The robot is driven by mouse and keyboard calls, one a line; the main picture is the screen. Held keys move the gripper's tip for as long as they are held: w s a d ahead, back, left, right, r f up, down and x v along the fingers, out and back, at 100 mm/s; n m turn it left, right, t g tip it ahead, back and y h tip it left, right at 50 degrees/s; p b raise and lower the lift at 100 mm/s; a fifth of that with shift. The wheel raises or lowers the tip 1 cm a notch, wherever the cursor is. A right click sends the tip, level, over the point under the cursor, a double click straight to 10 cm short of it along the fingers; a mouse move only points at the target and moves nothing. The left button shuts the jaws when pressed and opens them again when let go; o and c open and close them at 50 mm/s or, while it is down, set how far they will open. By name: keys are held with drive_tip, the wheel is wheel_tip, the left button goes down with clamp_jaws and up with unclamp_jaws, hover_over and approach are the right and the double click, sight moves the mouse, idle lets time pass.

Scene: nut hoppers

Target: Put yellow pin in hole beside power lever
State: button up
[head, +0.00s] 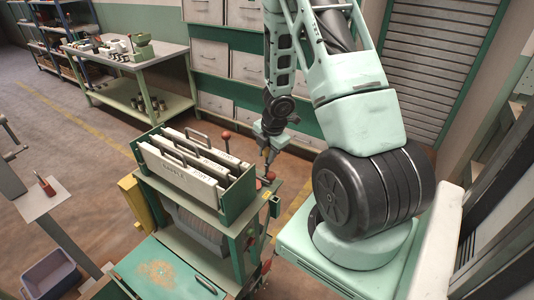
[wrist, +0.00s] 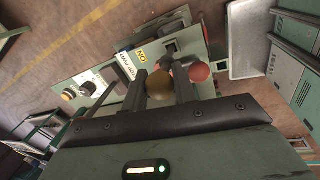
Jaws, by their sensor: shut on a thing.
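My gripper (wrist: 160,90) is shut on a dark-yellow ball, the head of the yellow pin (wrist: 159,86), which sits between its two black fingers in the wrist view. The pin's shaft and tip are hidden, and so is the hole. A red ball knob (wrist: 199,72) shows just right of the right finger; I cannot tell whether it is the power lever's. In the head view my gripper (head: 267,158) points down at the right end of the green hopper machine, above a small red part (head: 270,176). The pin is too small to make out there.
White hopper bins with handles (head: 175,172) fill the machine's top, with a red-knobbed lever (head: 226,135) behind them. In the wrist view a panel carries a yellow label (wrist: 141,56), a white label (wrist: 125,66) and a round knob (wrist: 89,88). A grey tray (wrist: 250,40) lies at upper right.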

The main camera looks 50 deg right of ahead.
drive_tip(key=shift+s+b+x, duration=0.2)
drive_tip(key=shift+b+x, duration=0.75)
drive_tip(key=shift+x, duration=0.1)
drive_tip(key=shift+s+b+x, duration=0.25)
drive_tip(key=shift+b+x, duration=0.65)
drive_tip(key=shift+x, duration=0.1)
drive_tip(key=shift+f, duration=0.3)
drive_tip(key=o, duration=1.1)
drive_tip(key=shift+a, duration=0.1)
drive_tip(key=shift+r, duration=0.1)
drive_tip(key=p+v, duration=1.1)
drive_tip(key=v, duration=0.6)
drive_tip(key=shift+w+r, duration=0.1)
drive_tip(key=shift+r, duration=0.1)
